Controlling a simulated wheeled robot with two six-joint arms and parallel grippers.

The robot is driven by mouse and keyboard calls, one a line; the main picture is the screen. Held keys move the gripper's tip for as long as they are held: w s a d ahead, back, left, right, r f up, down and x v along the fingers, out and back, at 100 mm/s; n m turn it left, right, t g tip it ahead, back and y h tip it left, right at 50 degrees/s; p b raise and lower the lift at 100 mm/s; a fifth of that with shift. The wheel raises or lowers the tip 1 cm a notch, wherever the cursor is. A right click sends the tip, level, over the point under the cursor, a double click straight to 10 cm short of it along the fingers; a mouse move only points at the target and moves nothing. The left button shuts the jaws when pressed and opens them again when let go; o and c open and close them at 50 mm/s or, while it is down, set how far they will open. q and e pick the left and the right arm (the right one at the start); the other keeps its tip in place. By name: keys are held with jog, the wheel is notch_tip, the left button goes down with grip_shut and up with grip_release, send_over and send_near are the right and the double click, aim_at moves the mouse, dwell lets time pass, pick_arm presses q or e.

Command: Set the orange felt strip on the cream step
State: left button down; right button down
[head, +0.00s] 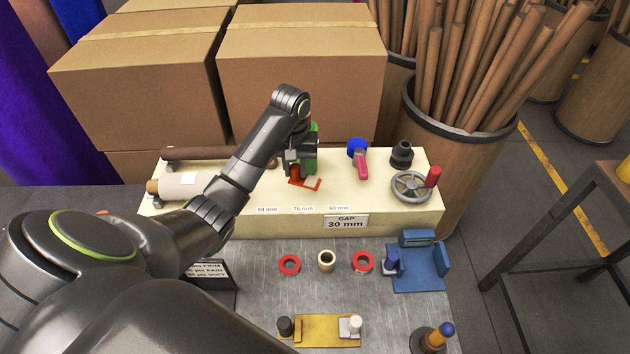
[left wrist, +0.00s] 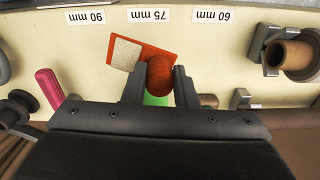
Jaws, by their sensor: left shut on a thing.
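The orange felt strip (head: 313,184) shows at the tips of my left gripper (head: 297,174) in the head view. In the left wrist view the strip (left wrist: 157,50) has a flat orange part with a pale patch, and a round orange-red part sits between the fingers of my left gripper (left wrist: 160,88). The gripper is shut on it. The cream step (head: 250,222) runs below, and its top (left wrist: 208,42) fills the left wrist view. The strip is over the step, by the 75 mm label; I cannot tell whether it touches. My right gripper is out of view.
On the step are a wrapped roll (head: 182,187), a pink-handled tool (head: 361,164), a grey handwheel (head: 411,186) and a black knob (head: 402,153). Cardboard boxes (head: 300,70) stand behind. Tape rings (head: 289,265) and a blue fixture (head: 420,268) lie on the metal table in front.

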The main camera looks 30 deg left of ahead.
aim_at(295, 182)
pick_arm(q)
jog(key=shift+w+a+r, duration=0.15)
jog(key=shift+w+r, duration=0.05)
jog(key=shift+s+r, duration=0.15)
jog(key=shift+s, duration=0.15)
jog(key=shift+w+f, duration=0.1)
jog(key=shift+f, duration=1.8)
jog(key=shift+f+b, duration=0.35)
jog(key=shift+f, duration=0.85)
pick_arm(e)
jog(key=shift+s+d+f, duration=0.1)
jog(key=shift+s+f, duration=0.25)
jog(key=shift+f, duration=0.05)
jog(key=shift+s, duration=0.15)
pick_arm(q)
jog(key=shift+f, duration=0.5)
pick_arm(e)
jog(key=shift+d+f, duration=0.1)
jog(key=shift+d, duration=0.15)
